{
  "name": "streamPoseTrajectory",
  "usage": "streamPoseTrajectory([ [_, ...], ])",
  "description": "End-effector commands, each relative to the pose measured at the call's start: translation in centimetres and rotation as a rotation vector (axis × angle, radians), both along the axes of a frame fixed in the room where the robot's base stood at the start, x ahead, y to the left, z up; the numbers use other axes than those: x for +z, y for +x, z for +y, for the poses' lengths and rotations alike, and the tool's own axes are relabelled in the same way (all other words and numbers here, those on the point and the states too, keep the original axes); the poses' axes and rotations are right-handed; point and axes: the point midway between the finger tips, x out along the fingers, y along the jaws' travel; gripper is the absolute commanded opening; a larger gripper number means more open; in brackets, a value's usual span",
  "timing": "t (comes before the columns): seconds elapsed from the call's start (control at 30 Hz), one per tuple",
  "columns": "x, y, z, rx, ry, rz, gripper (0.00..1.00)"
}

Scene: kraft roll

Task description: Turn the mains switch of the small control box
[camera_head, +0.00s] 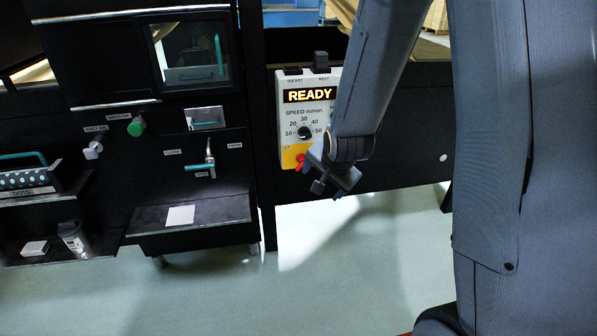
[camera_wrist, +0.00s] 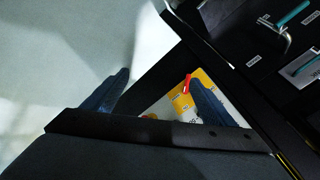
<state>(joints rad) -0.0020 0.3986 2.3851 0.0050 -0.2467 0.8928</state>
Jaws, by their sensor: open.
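The small control box (camera_head: 292,118) hangs on the dark frame in the head view, with a lit READY display and a black speed knob (camera_head: 304,132). The red mains switch (camera_head: 300,162) sits on the yellow patch at its lower edge. In the wrist view the red switch (camera_wrist: 186,83) shows beside the tip of the right finger, over the yellow patch (camera_wrist: 205,76). My gripper (camera_head: 330,183) is at the lower right of the box, and my arm covers the box's right part. In the wrist view my gripper (camera_wrist: 158,82) has its fingers wide apart with nothing between them. I cannot tell whether the finger touches the switch.
A dark machine left of the box carries a teal-handled lever (camera_head: 205,163), a green knob (camera_head: 136,127) and a shelf (camera_head: 190,216) with a white card. A teal-handled carrier (camera_head: 28,178) stands at the far left. The floor (camera_head: 330,280) below is clear.

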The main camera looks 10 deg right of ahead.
Motion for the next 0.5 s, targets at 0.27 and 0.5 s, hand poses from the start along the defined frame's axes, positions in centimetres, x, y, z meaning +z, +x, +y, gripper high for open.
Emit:
streamPoseTrajectory([
  [0.27, -7.5, 12.6, 0.3, -0.471, 0.518, -0.435, 0.78],
  [0.5, -10.9, 17.0, 0.3, -0.666, 1.039, -0.692, 0.78],
])
